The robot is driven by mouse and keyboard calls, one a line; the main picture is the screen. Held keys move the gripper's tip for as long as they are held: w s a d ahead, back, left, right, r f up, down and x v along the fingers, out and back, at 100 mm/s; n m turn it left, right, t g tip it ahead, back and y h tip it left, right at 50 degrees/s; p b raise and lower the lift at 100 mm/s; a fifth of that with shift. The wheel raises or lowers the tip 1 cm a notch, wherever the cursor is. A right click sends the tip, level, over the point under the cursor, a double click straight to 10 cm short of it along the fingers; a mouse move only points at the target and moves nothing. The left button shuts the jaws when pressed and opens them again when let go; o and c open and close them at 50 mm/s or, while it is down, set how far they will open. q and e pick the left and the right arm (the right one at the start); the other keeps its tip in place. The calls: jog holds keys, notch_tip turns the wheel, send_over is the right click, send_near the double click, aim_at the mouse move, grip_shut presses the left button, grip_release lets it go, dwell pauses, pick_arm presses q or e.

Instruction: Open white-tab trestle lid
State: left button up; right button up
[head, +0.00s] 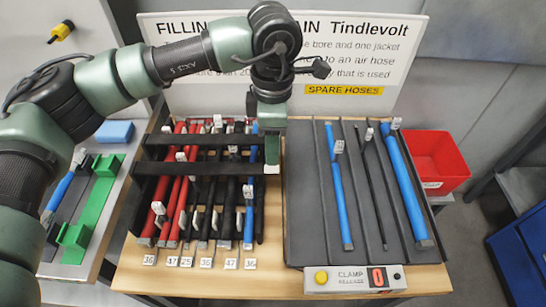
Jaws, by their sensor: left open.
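My left gripper (272,150) points down over the right end of the black hose rack, with its arm coming in from the left. It is empty, and its fingers partly hide the back of the rack. The black rack (205,168) has dark bars across red, black and blue hoses, several with white tags (157,208). On the side bench at the left is a green fixture (97,205) with upright blocks, beside a blue hose (60,190) with a white tag. I cannot make out which part is the white-tab trestle lid. My right gripper is not in view.
A dark ribbed tray (305,215) holds blue and black hoses. A clamp release box (354,279) with a yellow button stands at its front. A red bin (438,160) is at the right. A sign board (400,50) stands behind. The wooden front strip is mostly clear.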

aim_at(273, 168)
pick_arm(q)
notch_tip(273, 168, down, 6)
jog(key=shift+r+p, duration=0.1)
jog(key=shift+p, duration=0.4)
grip_shut()
dwell(1.1)
